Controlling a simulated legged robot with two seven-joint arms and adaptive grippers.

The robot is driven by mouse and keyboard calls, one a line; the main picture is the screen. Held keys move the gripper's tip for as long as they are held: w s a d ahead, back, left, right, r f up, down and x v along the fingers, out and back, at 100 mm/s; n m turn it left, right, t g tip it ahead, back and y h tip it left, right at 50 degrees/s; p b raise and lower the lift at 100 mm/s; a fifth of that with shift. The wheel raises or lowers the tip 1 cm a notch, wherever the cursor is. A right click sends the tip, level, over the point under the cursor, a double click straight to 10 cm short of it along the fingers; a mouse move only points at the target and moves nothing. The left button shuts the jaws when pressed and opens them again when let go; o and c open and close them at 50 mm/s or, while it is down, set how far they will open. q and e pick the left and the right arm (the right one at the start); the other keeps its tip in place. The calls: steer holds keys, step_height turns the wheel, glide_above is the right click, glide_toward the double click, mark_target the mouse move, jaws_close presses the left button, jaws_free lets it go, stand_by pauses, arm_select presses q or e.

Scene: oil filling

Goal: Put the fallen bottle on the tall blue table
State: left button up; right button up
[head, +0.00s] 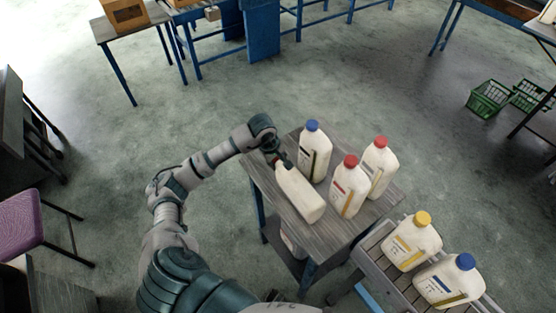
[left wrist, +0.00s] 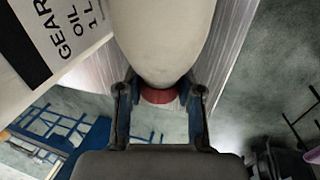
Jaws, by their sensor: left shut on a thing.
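The fallen bottle (head: 300,194) is white and tilted over the grey wooden top of a table with blue legs (head: 262,172). I cannot tell whether its base rests on the top. My left gripper (head: 277,158) is shut on its neck end, at the table's far left corner. In the left wrist view the fingers (left wrist: 158,102) stand on both sides of the bottle's neck, with the white body (left wrist: 168,38) above and the red cap (left wrist: 158,96) between them. My right gripper is not in view.
Upright on the same top are a blue-capped bottle (head: 314,155) and two red-capped ones (head: 349,190) (head: 379,170), close to the held bottle. A lower slatted stand (head: 372,262) holds yellow-capped (head: 411,245) and blue-capped (head: 449,283) bottles. Green crates (head: 489,99) lie far right.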

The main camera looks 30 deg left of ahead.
arm_select(q)
steer(key=shift+a+f, duration=0.2)
steer(key=shift+a, duration=0.35)
steer(key=o, duration=1)
steer(key=shift+a, duration=0.25)
steer(key=shift+c, duration=0.2)
steer(key=shift+o, duration=1)
steer(key=shift+a+f, duration=0.1)
steer(key=shift+a, duration=0.15)
steer(key=shift+d, duration=0.15)
steer(key=shift+d+r, duration=0.3)
steer(key=shift+d, duration=0.1)
steer(key=v, duration=0.4)
steer(key=shift+d+r+b, duration=0.2)
steer(key=shift+r+b, duration=0.05)
steer(key=shift+b, duration=0.1)
steer(key=v, duration=0.7)
steer(key=shift+s+a, duration=0.15)
steer(key=shift+a, duration=0.15)
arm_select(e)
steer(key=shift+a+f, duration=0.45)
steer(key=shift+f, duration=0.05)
